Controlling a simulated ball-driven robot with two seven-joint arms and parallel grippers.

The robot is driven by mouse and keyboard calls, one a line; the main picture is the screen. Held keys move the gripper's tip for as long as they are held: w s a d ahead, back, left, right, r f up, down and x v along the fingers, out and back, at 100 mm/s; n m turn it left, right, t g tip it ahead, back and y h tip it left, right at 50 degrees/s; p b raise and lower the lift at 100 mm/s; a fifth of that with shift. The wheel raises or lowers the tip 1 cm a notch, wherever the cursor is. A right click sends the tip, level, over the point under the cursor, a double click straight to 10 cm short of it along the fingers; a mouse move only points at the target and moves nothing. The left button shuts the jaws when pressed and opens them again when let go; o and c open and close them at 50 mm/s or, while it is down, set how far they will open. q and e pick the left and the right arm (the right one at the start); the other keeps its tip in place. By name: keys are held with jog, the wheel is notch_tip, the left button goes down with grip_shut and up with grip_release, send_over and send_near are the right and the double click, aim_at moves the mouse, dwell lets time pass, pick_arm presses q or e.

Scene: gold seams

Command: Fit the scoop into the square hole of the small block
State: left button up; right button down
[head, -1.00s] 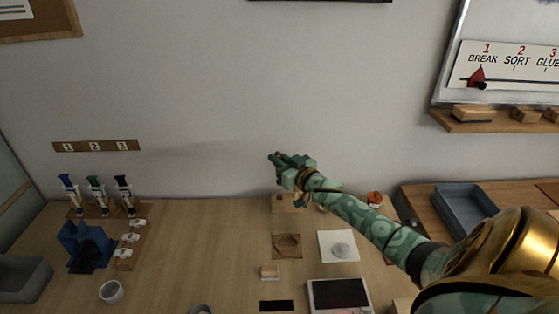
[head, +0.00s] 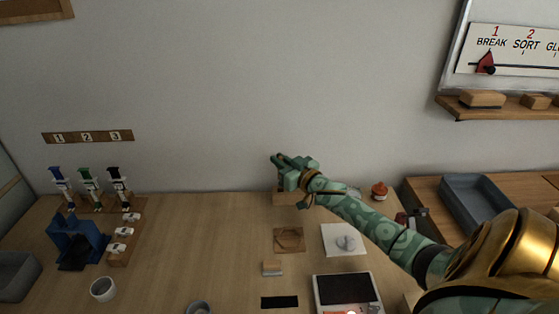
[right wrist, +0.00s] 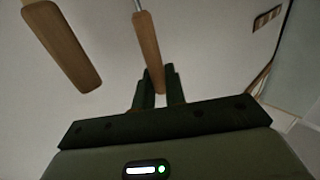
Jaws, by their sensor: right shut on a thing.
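My right gripper (head: 283,163) is raised in front of the wall, above the back of the table. In the right wrist view the gripper (right wrist: 160,88) is shut on a wooden handle (right wrist: 149,45), which has a thin metal shaft at its upper end; I take this for the scoop, but its working end is out of view. A wooden block (head: 284,199) stands at the back of the table below the gripper, partly hidden by my arm; its hole cannot be made out. A smaller block (head: 272,268) sits nearer the front. My left gripper is not in view.
Another wooden piece (right wrist: 62,45) is close beside the held handle. A brown mat (head: 289,239), a white sheet (head: 337,251) and a scale-like device (head: 345,291) lie near my right arm. A blue stand (head: 75,240) is at left. The centre-left table is clear.

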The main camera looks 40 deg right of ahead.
jog(key=shift+f, duration=0.2)
dwell(1.1)
jog(key=shift+f+b, duration=0.95)
jog(key=shift+f, duration=1.35)
dwell(1.2)
jog(key=shift+f, duration=0.3)
dwell(0.6)
jog(key=c, duration=1.4)
grip_release()
jog(key=shift+o, duration=0.2)
jog(key=shift+s, duration=0.1)
jog(key=shift+s+a+p, duration=0.1)
jog(key=shift+s+p, duration=1.55)
jog(key=shift+s, duration=0.85)
